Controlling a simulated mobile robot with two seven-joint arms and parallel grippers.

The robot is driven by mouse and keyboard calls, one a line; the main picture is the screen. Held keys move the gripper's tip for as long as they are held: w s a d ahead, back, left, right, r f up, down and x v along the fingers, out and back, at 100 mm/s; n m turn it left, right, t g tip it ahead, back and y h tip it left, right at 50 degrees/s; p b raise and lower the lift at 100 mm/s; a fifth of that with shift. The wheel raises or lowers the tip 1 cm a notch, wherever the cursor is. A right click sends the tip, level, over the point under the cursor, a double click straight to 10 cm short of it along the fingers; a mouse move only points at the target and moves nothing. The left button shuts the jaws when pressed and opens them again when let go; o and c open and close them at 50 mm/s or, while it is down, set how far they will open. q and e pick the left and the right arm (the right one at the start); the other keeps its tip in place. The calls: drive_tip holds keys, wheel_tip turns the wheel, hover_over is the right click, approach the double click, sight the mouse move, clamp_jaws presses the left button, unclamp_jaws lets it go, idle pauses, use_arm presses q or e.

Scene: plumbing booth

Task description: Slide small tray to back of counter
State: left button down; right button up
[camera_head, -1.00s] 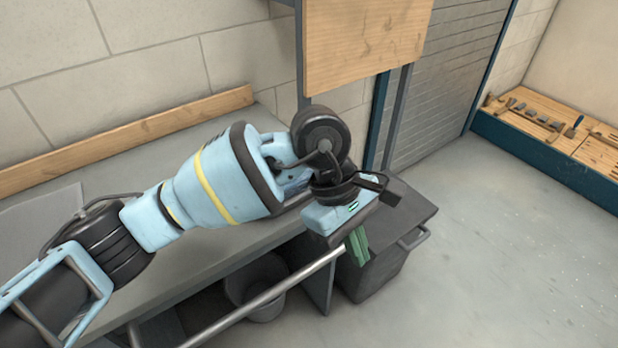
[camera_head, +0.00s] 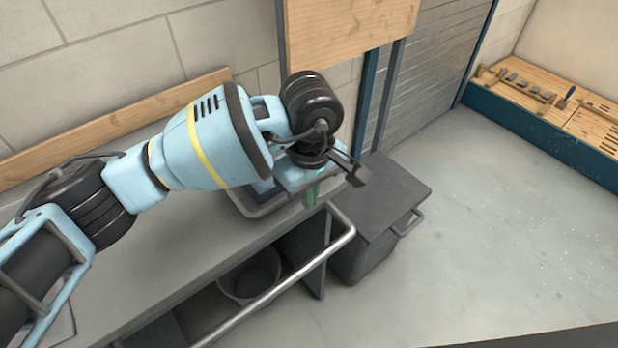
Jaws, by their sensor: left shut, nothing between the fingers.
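My left gripper (camera_head: 352,172) is shut and empty, above the right end of the grey counter (camera_head: 165,262). A small grey tray (camera_head: 262,212) with a raised rim shows partly below my left wrist, near the counter's right end. My wrist hides most of it, and I cannot tell whether the gripper touches it. The back of the counter runs along the wall behind my arm. My right gripper is not in view.
A green item (camera_head: 314,194) shows just below the gripper, partly hidden. A metal rail (camera_head: 290,284) runs along the counter's front, with a bucket (camera_head: 250,277) below. A dark cabinet (camera_head: 385,205) stands to the right. A wooden board (camera_head: 350,28) hangs behind. The floor at right is clear.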

use_arm(q)
drive_tip(key=w+a+f, duration=0.1)
drive_tip(key=f, duration=0.1)
drive_tip(key=w+a+f, duration=0.1)
drive_tip(key=w+f, duration=0.1)
drive_tip(key=shift+w+a+p, duration=0.1)
drive_tip(key=shift+p, duration=0.2)
drive_tip(key=shift+w+a, duration=0.15)
